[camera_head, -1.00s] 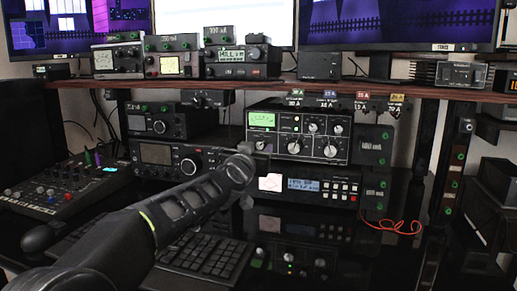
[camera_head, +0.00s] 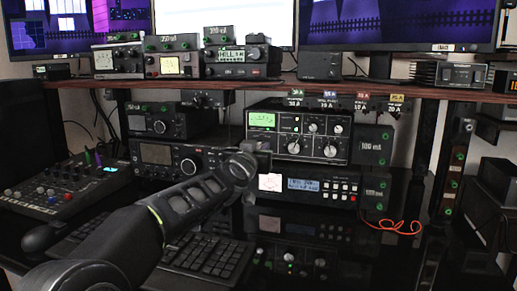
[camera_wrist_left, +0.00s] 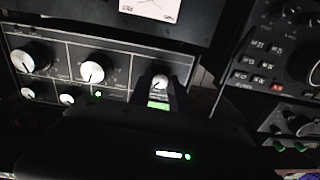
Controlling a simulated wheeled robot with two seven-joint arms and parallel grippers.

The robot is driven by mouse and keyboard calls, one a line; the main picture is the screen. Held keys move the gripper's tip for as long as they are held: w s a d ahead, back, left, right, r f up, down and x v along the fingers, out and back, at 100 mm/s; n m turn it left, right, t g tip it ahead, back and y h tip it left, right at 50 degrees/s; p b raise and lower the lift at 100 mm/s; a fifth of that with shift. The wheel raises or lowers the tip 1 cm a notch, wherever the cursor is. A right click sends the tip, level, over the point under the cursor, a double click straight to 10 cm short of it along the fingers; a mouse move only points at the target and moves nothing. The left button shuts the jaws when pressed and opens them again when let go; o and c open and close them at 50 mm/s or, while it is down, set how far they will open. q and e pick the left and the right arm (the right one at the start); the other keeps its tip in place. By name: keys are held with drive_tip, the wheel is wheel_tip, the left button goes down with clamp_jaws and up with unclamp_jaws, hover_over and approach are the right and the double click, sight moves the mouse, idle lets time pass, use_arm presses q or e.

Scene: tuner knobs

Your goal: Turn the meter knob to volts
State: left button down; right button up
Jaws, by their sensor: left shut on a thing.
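The tuner (camera_head: 340,143) is a black and grey box with a lit green display and several silver knobs, right of centre under the shelf. My left gripper (camera_head: 262,149) reaches its lower left front in the head view. In the left wrist view, which shows the panel upside down, my left gripper (camera_wrist_left: 160,92) is shut on a small silver-faced knob (camera_wrist_left: 160,81). The fingers cover its sides, and its pointer is too small to read. Two larger pointer knobs (camera_wrist_left: 92,72) (camera_wrist_left: 30,60) stand free beside it. My right gripper is out of view.
A radio (camera_head: 165,156) stands left of the tuner, and a unit with a blue display (camera_head: 305,185) sits beneath it. A keyboard (camera_head: 205,258) lies under my arm. The shelf edge (camera_head: 200,83) runs above. An orange cable (camera_head: 400,226) lies at right.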

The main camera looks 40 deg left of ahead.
use_arm(q)
drive_tip(key=shift+n, duration=0.4)
drive_tip(key=n, duration=0.2)
drive_tip(key=shift+r+n+p, duration=0.1)
drive_tip(key=shift+n+p, duration=0.2)
drive_tip(key=shift+p, duration=0.05)
drive_tip(key=n, duration=0.8)
drive_tip(key=shift+h, duration=0.4)
drive_tip(key=shift+n+b, duration=0.35)
drive_tip(key=shift+n, duration=1.85)
drive_tip(key=c, duration=1.2)
unclamp_jaws()
